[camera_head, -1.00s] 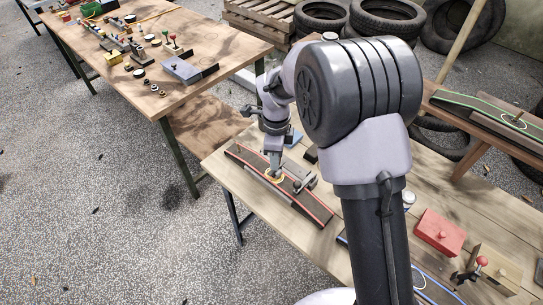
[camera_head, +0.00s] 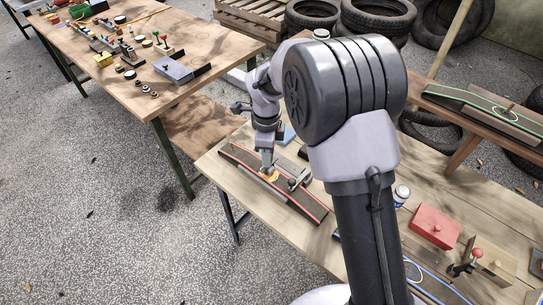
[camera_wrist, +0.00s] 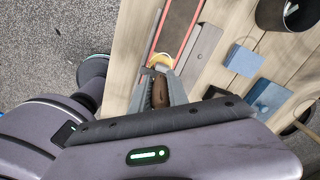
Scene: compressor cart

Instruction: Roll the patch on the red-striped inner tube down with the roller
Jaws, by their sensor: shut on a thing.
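The red-striped inner tube (camera_head: 306,203) lies dark and long over a support on the near wooden bench. Its red stripe also shows in the wrist view (camera_wrist: 181,29). A round yellow patch (camera_head: 271,175) is on the tube, partly covered from above; it also shows in the wrist view (camera_wrist: 161,60). My gripper (camera_head: 267,164) points down right over the patch. In the wrist view, my gripper (camera_wrist: 159,84) is shut on the roller's brown handle (camera_wrist: 160,93). The roller's wheel is hidden or too small to tell, so its contact with the patch is unclear.
A grey metal part (camera_wrist: 199,51) lies close beside the tube. Blue blocks (camera_wrist: 243,60) and a dark cup (camera_wrist: 287,14) stand farther right. A red box (camera_head: 435,226) and a white jar (camera_head: 402,194) stand past my arm. A green-striped tube (camera_head: 462,98) lies on another bench.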

